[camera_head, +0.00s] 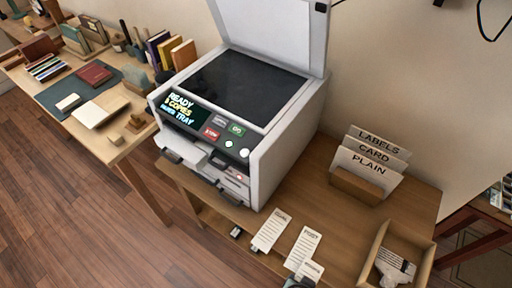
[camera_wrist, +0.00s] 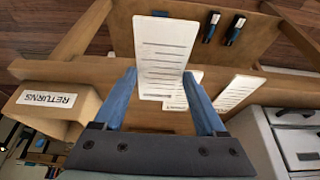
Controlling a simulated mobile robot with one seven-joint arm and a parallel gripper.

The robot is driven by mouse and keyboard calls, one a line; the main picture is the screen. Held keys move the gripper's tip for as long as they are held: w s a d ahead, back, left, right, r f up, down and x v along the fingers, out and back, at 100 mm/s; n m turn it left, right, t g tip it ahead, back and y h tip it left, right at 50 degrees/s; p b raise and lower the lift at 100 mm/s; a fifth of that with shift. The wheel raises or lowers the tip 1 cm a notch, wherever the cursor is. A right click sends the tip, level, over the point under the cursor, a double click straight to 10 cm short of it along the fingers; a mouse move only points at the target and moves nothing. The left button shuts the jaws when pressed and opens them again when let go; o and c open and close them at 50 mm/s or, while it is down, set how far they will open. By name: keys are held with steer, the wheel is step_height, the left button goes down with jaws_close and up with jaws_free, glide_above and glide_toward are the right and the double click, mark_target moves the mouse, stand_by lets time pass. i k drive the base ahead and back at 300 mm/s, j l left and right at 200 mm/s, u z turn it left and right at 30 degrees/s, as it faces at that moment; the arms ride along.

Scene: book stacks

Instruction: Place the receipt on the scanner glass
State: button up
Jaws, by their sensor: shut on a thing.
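The scanner (camera_head: 262,165) stands on the wooden table with its lid (camera_head: 275,25) raised, and its dark scanner glass (camera_head: 243,85) is bare. My gripper (camera_wrist: 160,76) shows blue fingers in the wrist view, shut on a white printed receipt (camera_wrist: 166,45) between them. In the head view this receipt (camera_head: 312,269) is at the bottom edge, in front of the scanner, and only a bit of my gripper (camera_head: 299,284) shows. Two other printed slips (camera_head: 271,231) (camera_head: 304,246) lie nearby, and they also show in the wrist view (camera_wrist: 237,93) (camera_wrist: 180,101). I cannot tell whether the held receipt touches the table.
A holder with LABELS, CARD and PLAIN dividers (camera_head: 368,163) stands right of the scanner. An open wooden box (camera_head: 424,250) is at the lower right; its RETURNS label (camera_wrist: 47,98) shows in the wrist view. A desk with books (camera_head: 48,92) is at left. Small dark items (camera_wrist: 235,28) lie below.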

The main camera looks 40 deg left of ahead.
mark_target(255, 90)
steer(key=k+j, duration=0.1)
steer(key=j, duration=0.35)
steer(key=k+j, duration=0.1)
steer(key=j, duration=0.4)
steer(key=k+j, duration=0.1)
steer(key=j, duration=0.35)
steer(key=k+j, duration=0.15)
steer(key=j, duration=0.3)
